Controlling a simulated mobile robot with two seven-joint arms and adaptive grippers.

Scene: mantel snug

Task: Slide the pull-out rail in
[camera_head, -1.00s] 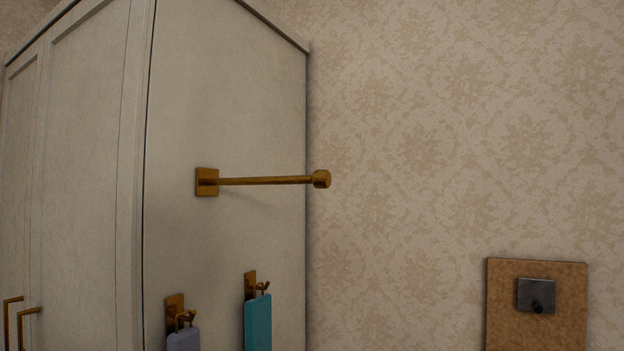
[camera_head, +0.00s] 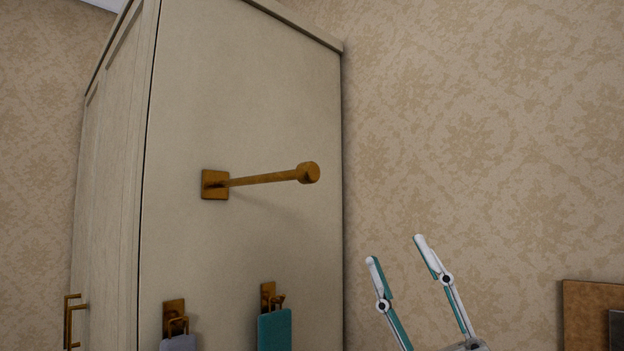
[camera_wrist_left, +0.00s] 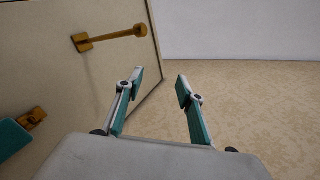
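The pull-out rail (camera_head: 262,179) is a brass rod with a round end knob. It sticks out from a square brass plate (camera_head: 214,184) on the side of a pale cabinet. My left gripper (camera_head: 396,249) is at the lower right of the rail in the head view, apart from it. Its two white and teal fingers are spread with nothing between them. In the left wrist view the rail (camera_wrist_left: 112,36) shows at the upper left, beyond the open fingers (camera_wrist_left: 160,80). My right gripper is in neither view.
The cabinet (camera_head: 250,100) has two brass hooks below the rail, holding a grey-lilac item (camera_head: 179,343) and a teal item (camera_head: 275,330). A brown board (camera_head: 590,310) is at the right on the patterned wall. The space around the knob is free.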

